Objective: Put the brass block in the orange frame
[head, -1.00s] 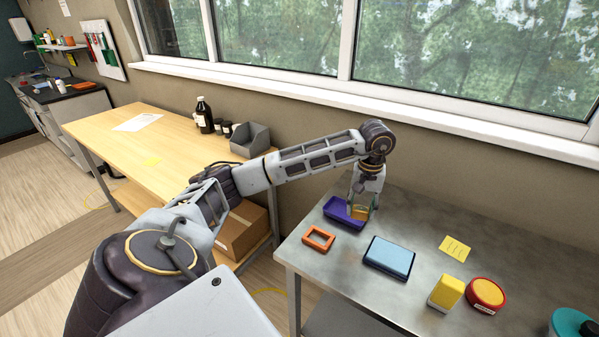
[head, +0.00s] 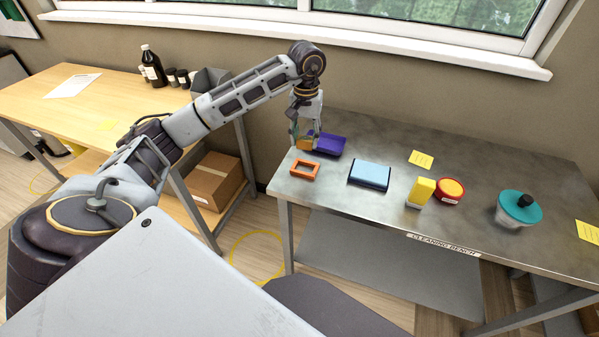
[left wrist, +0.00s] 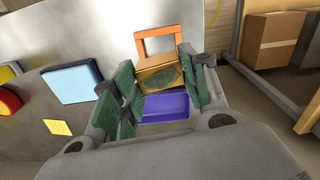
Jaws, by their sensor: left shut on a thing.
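My left gripper (head: 304,138) is shut on the brass block (head: 306,145), which shows between its green finger pads in the left wrist view (left wrist: 158,77). The block is at the left end of the purple tray (head: 328,146), partly hidden by the fingers. I cannot tell how high it is above the bench. The orange frame (head: 301,177) lies flat on the steel bench, nearer the front edge than the gripper. In the left wrist view the frame (left wrist: 155,31) is just beyond the block and its opening looks empty. My right gripper is not in view.
A blue box (head: 369,174) lies right of the frame. The bench's left edge is close to the frame. Bare steel lies between these things.

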